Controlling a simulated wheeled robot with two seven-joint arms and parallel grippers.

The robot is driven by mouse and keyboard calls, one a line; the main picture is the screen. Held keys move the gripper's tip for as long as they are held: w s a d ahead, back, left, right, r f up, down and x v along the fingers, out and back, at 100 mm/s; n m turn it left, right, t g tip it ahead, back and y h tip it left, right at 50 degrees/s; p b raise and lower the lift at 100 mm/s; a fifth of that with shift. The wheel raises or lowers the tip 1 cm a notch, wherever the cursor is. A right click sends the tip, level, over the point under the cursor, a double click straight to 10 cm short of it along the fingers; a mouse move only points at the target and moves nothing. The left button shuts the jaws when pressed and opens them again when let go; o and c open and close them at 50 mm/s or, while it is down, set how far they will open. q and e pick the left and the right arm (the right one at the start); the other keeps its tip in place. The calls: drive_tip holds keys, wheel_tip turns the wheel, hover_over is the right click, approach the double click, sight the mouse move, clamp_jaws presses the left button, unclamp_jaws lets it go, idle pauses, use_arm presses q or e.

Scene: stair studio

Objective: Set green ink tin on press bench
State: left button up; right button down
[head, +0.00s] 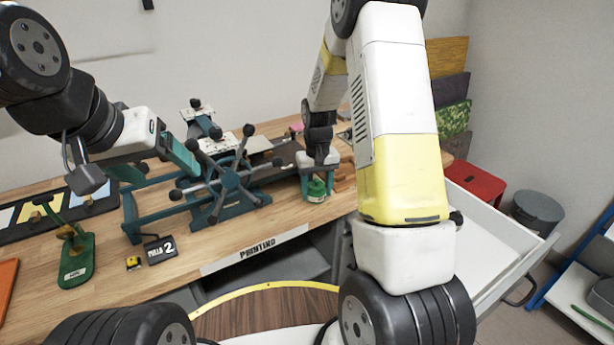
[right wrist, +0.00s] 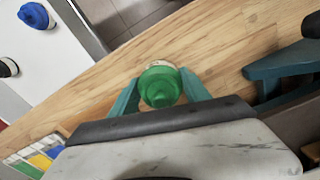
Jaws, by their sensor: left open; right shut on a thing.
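The green ink tin (head: 317,190) is between the fingers of my right gripper (head: 316,180), over the wooden press bench (head: 240,238) near its front edge. In the right wrist view the tin's green top (right wrist: 160,86) shows between the two teal fingers of the right gripper (right wrist: 160,92), with bench wood (right wrist: 225,55) around it. The right gripper is shut on the tin. I cannot tell whether the tin's base touches the bench. My left gripper (head: 158,164) is open and empty, above the bench at the left side of the press.
A teal press (head: 228,183) with a star-shaped handwheel stands just left of the tin. A white drawer (head: 490,238) stands open at right, beside a red stool (head: 474,183).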

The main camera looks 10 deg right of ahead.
drive_tip(key=shift+f, duration=0.1)
drive_tip(key=c, duration=0.5)
unclamp_jaws()
wheel_tip(320, 180, up, 12)
drive_tip(key=shift+r, duration=0.2)
drive_tip(key=s+r+t, duration=0.2)
drive_tip(key=s+r, duration=0.3)
drive_tip(key=s, duration=0.3)
drive_tip(key=s+a+r+t+y, duration=0.1)
drive_tip(key=s+r+t, duration=0.1)
drive_tip(key=s+r, duration=0.3)
drive_tip(key=s+a+r+t+y, duration=0.1)
drive_tip(key=s+r, duration=0.4)
drive_tip(key=s, duration=0.6)
drive_tip(key=shift+r+t, duration=0.25)
drive_tip(key=shift+t, duration=0.35)
drive_tip(key=shift+a, duration=0.1)
